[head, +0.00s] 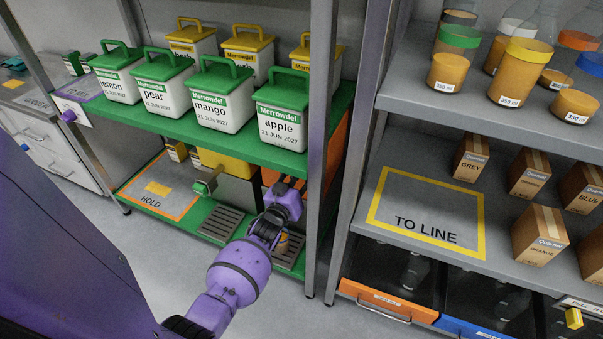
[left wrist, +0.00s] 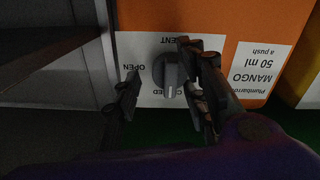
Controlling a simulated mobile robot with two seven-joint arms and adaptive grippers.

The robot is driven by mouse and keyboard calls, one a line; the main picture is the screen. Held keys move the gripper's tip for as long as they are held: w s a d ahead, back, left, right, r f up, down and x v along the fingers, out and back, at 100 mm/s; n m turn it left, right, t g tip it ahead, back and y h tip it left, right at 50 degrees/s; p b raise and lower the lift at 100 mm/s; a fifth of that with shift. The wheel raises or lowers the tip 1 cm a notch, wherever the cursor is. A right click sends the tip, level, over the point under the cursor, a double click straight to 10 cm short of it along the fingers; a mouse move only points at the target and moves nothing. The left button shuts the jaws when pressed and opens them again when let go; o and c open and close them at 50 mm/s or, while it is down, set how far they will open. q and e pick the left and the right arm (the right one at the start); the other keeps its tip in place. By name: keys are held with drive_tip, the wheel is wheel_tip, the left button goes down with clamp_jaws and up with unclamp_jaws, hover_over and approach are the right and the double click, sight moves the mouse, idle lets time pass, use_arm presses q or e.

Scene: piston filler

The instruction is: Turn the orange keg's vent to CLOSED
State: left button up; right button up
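The orange keg (left wrist: 210,18) fills the upper part of the left wrist view, its lettering upside down. It carries a white label reading MANGO 50 ml. The grey vent knob (left wrist: 168,76) sits on a white plate, with OPEN to its left and CLOSED partly hidden below it. Its ridge runs roughly up and down in the picture; I cannot tell which end is the pointer. My left gripper (left wrist: 157,72) is open, with one dark finger on each side of the knob; contact is not clear. In the head view my purple arm covers part of the orange keg (head: 270,177). My right gripper is not in view.
The green shelf (head: 188,126) above holds several labelled tubs. A yellow keg (head: 232,165) stands left of the orange one. Drip grates (head: 220,223) and a HOLD mat (head: 150,203) lie below. A rack post (head: 321,150) stands close right of my arm.

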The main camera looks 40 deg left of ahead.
use_arm(q)
drive_tip(key=shift+f, duration=0.2)
drive_tip(key=v, duration=1.2)
drive_tip(key=shift+r, duration=0.2)
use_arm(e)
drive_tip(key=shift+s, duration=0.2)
